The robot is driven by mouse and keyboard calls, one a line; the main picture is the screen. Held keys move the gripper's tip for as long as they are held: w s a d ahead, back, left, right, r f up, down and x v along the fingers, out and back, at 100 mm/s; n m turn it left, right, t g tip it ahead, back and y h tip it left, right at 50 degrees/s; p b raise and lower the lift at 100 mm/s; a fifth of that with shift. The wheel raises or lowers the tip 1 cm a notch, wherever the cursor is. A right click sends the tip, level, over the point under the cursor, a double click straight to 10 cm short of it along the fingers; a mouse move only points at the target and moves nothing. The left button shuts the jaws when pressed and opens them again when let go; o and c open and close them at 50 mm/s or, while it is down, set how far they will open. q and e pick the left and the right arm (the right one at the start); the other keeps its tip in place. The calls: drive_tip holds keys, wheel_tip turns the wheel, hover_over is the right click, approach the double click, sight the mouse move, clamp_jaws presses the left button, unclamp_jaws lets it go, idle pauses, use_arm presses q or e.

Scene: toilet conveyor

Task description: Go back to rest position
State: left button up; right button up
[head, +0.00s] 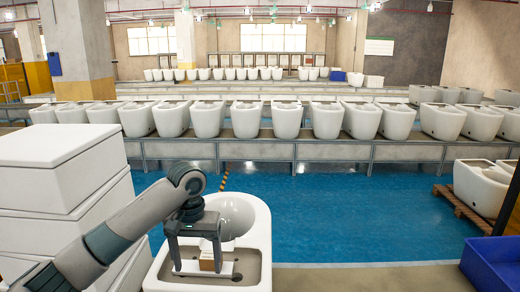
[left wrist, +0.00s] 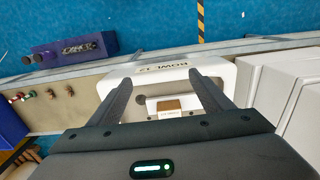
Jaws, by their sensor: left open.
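My left gripper (head: 197,268) comes in from the left in the head view and points down over a white toilet bowl (head: 255,225) at the front. Its two fingers stand wide apart, and it also shows in the left wrist view (left wrist: 163,78). I cannot tell how far the fingertips are above the bowl. My right gripper is in neither view.
Stacked white boxes (head: 62,165) stand close beside my left arm. A blue crate (head: 492,262) is at the front right, near bowls on a wooden pallet (head: 465,212). Blue floor (head: 350,215) lies open before a conveyor (head: 340,150) with several white bowls.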

use_arm(q)
drive_tip(key=s+d+f+m+t+h, duration=0.15)
drive_tip(key=s+d+f, duration=0.25)
drive_tip(key=s+f, duration=0.6)
drive_tip(key=s+d+f+m+h, duration=0.2)
drive_tip(key=s+d+f, duration=0.2)
drive_tip(key=s+f, duration=0.65)
drive_tip(key=s+a+f+n+t+y, duration=0.1)
drive_tip(key=s+a+f+y, duration=0.15)
drive_tip(key=s+a, duration=0.6)
drive_tip(key=s+a+f+n+t+y, duration=0.1)
drive_tip(key=s+a+f, duration=0.4)
drive_tip(key=s, duration=0.6)
wheel_tip(320, 180, down, 27)
drive_tip(key=s+g, duration=0.1)
drive_tip(key=s+a+f, duration=0.2)
drive_tip(key=s+f, duration=0.7)
drive_tip(key=s+a+f+g, duration=0.1)
drive_tip(key=s+a+f, duration=0.1)
drive_tip(key=s+f, duration=0.7)
drive_tip(key=shift+s+f+b, duration=0.25)
drive_tip(key=shift+f+b, duration=0.2)
drive_tip(key=shift+f, duration=0.05)
